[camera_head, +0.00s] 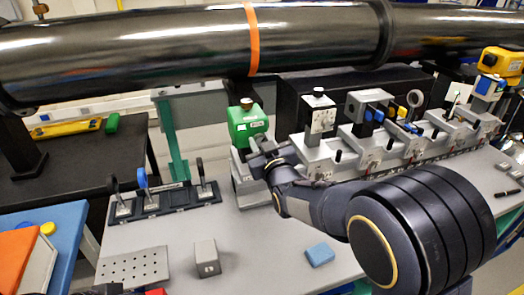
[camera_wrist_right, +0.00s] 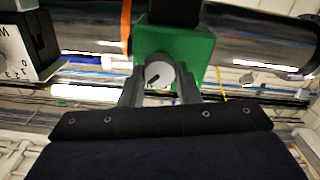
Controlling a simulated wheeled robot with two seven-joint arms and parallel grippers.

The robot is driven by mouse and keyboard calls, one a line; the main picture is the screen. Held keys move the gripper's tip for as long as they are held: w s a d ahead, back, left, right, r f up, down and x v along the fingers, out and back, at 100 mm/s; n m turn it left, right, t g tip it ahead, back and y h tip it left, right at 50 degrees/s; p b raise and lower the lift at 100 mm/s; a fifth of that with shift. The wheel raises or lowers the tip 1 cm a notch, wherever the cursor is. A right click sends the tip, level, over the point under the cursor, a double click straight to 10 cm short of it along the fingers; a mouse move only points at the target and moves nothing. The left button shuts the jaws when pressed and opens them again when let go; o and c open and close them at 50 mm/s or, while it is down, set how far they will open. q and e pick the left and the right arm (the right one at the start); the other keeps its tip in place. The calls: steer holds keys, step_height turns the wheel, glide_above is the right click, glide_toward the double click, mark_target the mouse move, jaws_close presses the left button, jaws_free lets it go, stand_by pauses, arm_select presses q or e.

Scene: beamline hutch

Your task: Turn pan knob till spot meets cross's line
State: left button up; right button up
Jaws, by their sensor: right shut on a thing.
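A green box (camera_head: 247,125) with a dark knob on top stands on a grey mount, left of centre in the head view. It fills the upper middle of the right wrist view (camera_wrist_right: 200,42). A round pale grey knob (camera_wrist_right: 158,73) with a dark pointer mark sits on its face. My right gripper (camera_wrist_right: 159,88) has one finger on each side of this knob and is shut on it. In the head view my right gripper (camera_head: 265,157) reaches the box's front and hides the knob. I cannot make out a spot or a cross.
A black pipe (camera_head: 150,45) with an orange band runs across above the bench. Several grey mounts with optics (camera_head: 362,130) stand right of the green box. A grey block (camera_head: 206,258) and a blue block (camera_head: 320,254) lie on the bench front.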

stand_by(0.3)
steer(key=o, duration=1)
steer(key=shift+c, duration=0.2)
steer(key=b+v, duration=0.1)
steer(key=v, duration=0.7)
steer(key=shift+a, duration=0.1)
